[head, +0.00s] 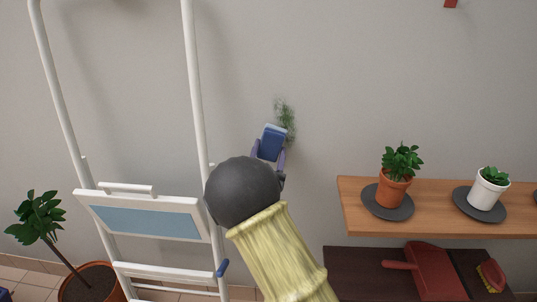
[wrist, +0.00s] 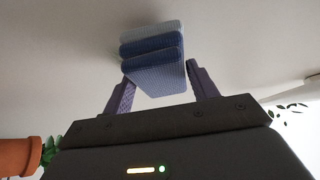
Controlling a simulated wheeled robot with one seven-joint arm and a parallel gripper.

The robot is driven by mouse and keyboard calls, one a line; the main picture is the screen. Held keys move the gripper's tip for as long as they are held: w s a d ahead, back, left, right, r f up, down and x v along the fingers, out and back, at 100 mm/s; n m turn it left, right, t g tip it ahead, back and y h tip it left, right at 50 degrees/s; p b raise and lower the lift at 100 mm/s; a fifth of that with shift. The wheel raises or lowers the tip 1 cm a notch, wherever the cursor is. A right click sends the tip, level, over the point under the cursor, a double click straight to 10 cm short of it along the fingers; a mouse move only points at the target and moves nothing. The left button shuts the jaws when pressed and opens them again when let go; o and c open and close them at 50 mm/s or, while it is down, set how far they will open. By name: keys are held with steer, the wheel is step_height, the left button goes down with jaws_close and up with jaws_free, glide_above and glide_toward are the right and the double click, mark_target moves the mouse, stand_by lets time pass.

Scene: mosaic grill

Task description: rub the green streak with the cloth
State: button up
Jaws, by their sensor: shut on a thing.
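The green streak (head: 285,113) is a faint, blurry upright mark on the grey wall, left of the shelf. The blue folded cloth (head: 271,141) is in my gripper (head: 269,150), over the lower left part of the streak in the head view. In the wrist view the cloth (wrist: 153,62) shows as a layered blue pad between the two purple fingers of my gripper (wrist: 160,78). The cloth's far face is near the wall; I cannot tell whether it touches.
A white ladder (head: 190,80) with a blue-topped step stands at left. A wooden shelf (head: 440,224) at right holds a terracotta pot (head: 394,190) and a white pot (head: 487,192) on dark saucers. A red dustpan (head: 436,270) lies below. A potted plant (head: 40,218) stands far left.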

steer(key=shift+w, duration=0.6)
steer(key=shift+d, duration=0.1)
steer(key=shift+d+b, duration=1)
steer(key=shift+d, duration=0.8)
steer(key=shift+d, duration=0.1)
steer(key=shift+d+b, duration=0.35)
steer(key=shift+d, duration=0.2)
steer(key=shift+d+r+b, duration=0.1)
steer(key=shift+d+b, duration=0.4)
steer(key=shift+d, duration=0.8)
steer(key=shift+r, duration=0.1)
